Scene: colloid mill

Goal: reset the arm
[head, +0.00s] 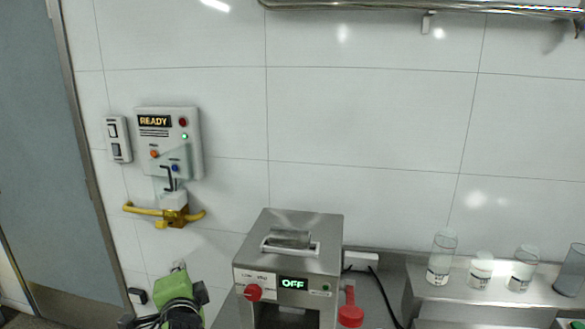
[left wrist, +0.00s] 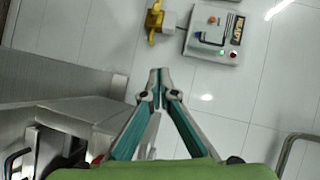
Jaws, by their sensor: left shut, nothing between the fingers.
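My left gripper (head: 178,267) shows at the bottom left of the head view, its green body below the wall control box and left of the steel mill. In the left wrist view its two teal-sided fingers (left wrist: 160,76) meet at the tips, shut with nothing between them. It is apart from the wall and the mill. My right gripper is not in view.
The steel mill (head: 290,245) reads OFF and has a red knob (head: 253,292). A wall control box (head: 190,142) reads READY, above a yellow pipe valve (head: 145,210). Several containers, including a clear cylinder (head: 442,256), stand on a steel shelf (head: 425,300) at right.

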